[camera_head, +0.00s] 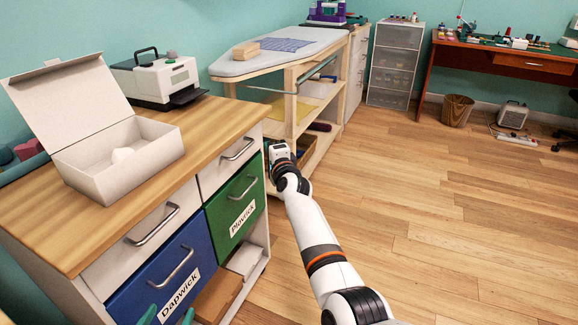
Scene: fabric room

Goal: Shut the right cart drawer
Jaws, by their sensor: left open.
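The wooden-topped cart (215,112) stands at the left. Its right column has a white upper drawer (212,178) with a bar handle (238,150) and a green lower drawer (222,213) with a name label. Both look about level with the cart front; I cannot tell any small gap. My right arm reaches in from the lower right, and its gripper (279,152) is just beyond the cart's right front corner, its fingers not clearly seen. My left gripper (168,315) shows only as two teal fingertips, apart and empty, at the bottom edge before the blue drawer (150,285).
On the cart stand an open white box (110,165) and a label printer (155,78). A white left drawer (125,258) sits above the blue one. An ironing-board shelf unit (270,60) stands behind. The wooden floor (470,230) at the right is clear.

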